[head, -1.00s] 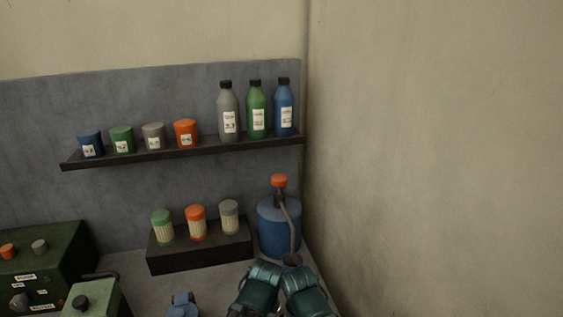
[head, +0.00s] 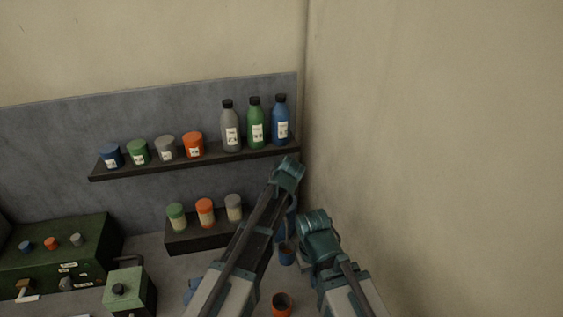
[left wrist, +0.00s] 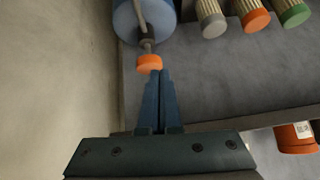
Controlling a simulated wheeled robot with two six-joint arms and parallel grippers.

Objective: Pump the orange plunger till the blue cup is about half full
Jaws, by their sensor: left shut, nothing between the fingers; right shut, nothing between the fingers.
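The orange plunger (left wrist: 148,63) tops the blue pump bottle (left wrist: 138,22) in the left wrist view. My left gripper (left wrist: 161,73) is shut and empty, with its tips right beside the plunger; I cannot tell if they touch. In the head view my left arm hides the plunger and most of the bottle, and the left fingertips do not show. The blue cup (head: 287,254) stands on the bench between my two arms; its fill level is too small to tell. My right gripper (head: 304,266) is shut and empty, close to the right of the blue cup, partly hidden by its own arm.
An orange cup (head: 281,306) stands nearer on the bench. A dark block (head: 195,241) with several capped jars is left of the pump. A shelf (head: 190,161) above holds cups and bottles. Green boxes (head: 75,255) stand at left. The bare wall (head: 430,150) closes off the right.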

